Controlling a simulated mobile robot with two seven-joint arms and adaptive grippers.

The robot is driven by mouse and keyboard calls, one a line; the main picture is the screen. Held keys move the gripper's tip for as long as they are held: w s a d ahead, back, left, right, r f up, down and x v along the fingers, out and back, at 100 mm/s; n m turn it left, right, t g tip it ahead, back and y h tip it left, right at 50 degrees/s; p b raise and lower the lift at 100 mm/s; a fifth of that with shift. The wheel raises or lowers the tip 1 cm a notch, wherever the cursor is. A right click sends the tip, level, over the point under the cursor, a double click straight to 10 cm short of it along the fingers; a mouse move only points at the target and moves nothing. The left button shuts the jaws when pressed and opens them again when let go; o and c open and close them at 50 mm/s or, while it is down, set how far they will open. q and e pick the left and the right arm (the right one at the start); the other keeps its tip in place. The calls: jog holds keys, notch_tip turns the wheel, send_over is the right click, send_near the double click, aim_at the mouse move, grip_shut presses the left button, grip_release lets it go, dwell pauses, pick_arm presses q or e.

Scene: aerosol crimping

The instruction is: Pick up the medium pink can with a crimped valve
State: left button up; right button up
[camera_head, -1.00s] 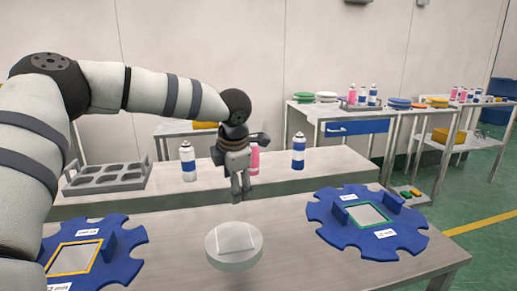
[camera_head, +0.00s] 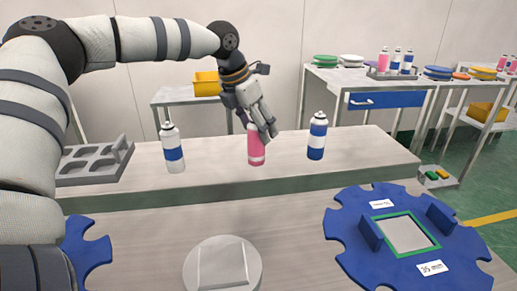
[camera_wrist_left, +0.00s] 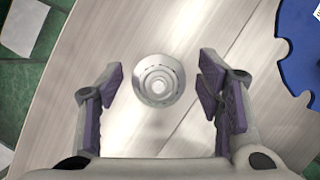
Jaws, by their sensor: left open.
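A pink can (camera_head: 257,158) with a white band stands upright on the back bench in the head view, its upper part hidden by my left gripper. My left gripper (camera_head: 264,131) is at the top of it, tilted, coming from above and behind. In the left wrist view the gripper (camera_wrist_left: 160,72) is open, with purple pads on both sides of a round silver can top with a raised centre (camera_wrist_left: 158,82). The can's body colour does not show there. Whether the pads touch it I cannot tell, but gaps show on both sides. My right gripper is not in view.
A white-and-blue can (camera_head: 173,150) stands left of the pink can and a blue-and-white can (camera_head: 317,137) right of it. A grey holed tray (camera_head: 125,150) is on the bench's left. The front table holds a blue notched plate (camera_head: 345,240) and a round pale disc (camera_head: 255,262).

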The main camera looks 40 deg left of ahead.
pick_arm(q)
jog(key=x, duration=0.5)
jog(key=shift+s+a, duration=0.1)
jog(key=shift+s, duration=0.05)
jog(key=shift+r, duration=0.1)
jog(key=shift+c, duration=0.5)
jog(key=c, duration=1.1)
jog(key=shift+c, duration=0.2)
